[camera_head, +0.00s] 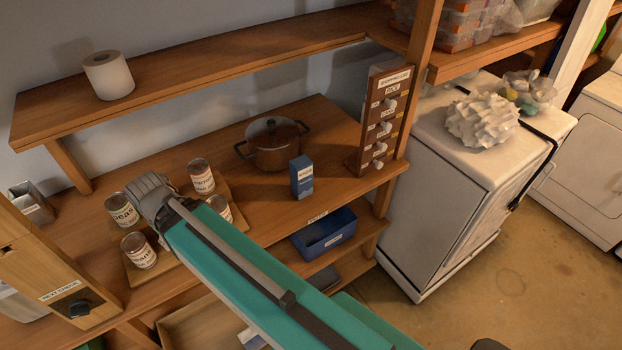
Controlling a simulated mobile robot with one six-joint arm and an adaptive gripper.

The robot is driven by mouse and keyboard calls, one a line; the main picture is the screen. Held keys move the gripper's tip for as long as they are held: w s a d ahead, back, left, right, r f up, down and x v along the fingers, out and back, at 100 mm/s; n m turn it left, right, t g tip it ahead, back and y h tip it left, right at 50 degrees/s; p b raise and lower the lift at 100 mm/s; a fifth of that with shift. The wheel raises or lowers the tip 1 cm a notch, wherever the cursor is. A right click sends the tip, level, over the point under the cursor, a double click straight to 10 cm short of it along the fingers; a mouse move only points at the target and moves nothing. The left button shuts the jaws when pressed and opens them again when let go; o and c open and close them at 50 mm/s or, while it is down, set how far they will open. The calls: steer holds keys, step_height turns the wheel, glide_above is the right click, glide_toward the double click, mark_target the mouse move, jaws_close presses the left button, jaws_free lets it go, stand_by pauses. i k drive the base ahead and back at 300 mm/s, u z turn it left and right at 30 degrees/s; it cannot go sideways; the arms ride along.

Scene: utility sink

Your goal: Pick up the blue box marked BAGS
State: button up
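A small upright blue box (302,180) stands on the wooden counter, right of centre. It has a white label too small to read. A wider, open blue bin (338,232) sits on the shelf below, with a pale label on its front that I cannot read. I cannot tell which of the two carries the word BAGS. My teal arm crosses from the lower right to a grey ribbed joint over the cans at the left. No gripper fingers show, and the blue box stands apart from the arm, touching nothing of mine.
A dark two-handled pot (272,152) stands behind and left of the box. Several cans stand on a wooden board (112,262) at the left. A labelled wooden rack (369,120) with white knobs stands right of the box. An upper shelf (190,77) holds a paper roll (108,75).

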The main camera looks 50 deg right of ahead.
mark_target(301, 168)
steer(key=z, duration=0.5)
steer(key=k, duration=1.05)
steer(key=z, duration=0.65)
steer(key=i, duration=1)
steer(key=u, duration=0.05)
